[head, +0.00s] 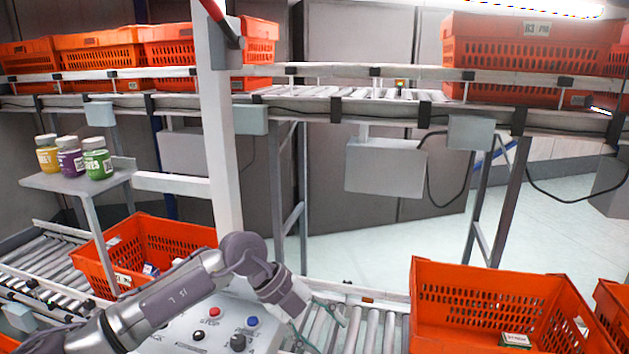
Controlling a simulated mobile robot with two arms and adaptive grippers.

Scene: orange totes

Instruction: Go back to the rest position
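My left arm reaches in from the bottom left in the head view, across a button panel. Its gripper (330,334) is at the bottom centre, above the roller conveyor and left of the front orange tote (494,277). Its thin greenish fingers are spread apart, with nothing visible between them. My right arm and gripper are out of view.
The panel (184,335) has red, blue and black controls. Another orange tote (88,266) holds small items at the left. Three jars (72,161) stand on a small shelf beside a white post (217,130). More totes line the upper conveyor (350,113). Pale floor lies open behind.

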